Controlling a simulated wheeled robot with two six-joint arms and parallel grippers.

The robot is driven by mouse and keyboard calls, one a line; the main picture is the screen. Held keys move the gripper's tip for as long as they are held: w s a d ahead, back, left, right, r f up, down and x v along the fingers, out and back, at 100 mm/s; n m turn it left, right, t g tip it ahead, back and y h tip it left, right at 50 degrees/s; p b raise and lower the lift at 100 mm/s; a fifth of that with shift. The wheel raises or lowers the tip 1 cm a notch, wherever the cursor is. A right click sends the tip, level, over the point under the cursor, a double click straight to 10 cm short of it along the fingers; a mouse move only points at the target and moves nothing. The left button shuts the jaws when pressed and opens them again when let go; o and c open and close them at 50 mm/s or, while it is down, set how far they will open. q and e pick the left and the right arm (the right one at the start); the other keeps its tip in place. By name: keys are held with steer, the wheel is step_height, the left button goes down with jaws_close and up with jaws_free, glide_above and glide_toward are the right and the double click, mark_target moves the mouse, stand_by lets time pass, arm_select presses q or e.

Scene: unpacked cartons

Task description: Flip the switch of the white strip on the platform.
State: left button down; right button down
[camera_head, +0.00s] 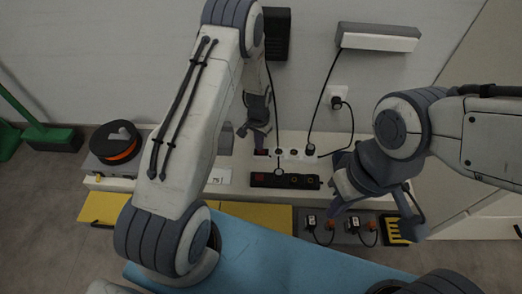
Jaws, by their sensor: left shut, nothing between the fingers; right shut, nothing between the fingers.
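The white strip (286,154) lies on the pale platform (240,160) against the wall, with a red switch (262,153) at its left end and a plug at its right end. My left gripper (261,142) points down just above the switch end and is shut and empty; whether it touches the switch I cannot tell. A black strip (298,182) with a red switch lies in front of the white one, with a plug in it.
An orange-and-black spool (121,146) sits at the platform's left. A white label card (219,176) lies left of the black strip. Cables hang from wall boxes to the strips. Boxes with plugs (345,228) and a blue surface (270,255) are in front.

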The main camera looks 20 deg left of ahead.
arm_select(q)
steer(key=shift+f+b, duration=0.35)
steer(key=shift+f, duration=0.4)
stand_by(0.3)
step_height(320, 180, up, 7)
steer(key=p, duration=0.7)
steer(key=shift+r, duration=0.1)
stand_by(0.3)
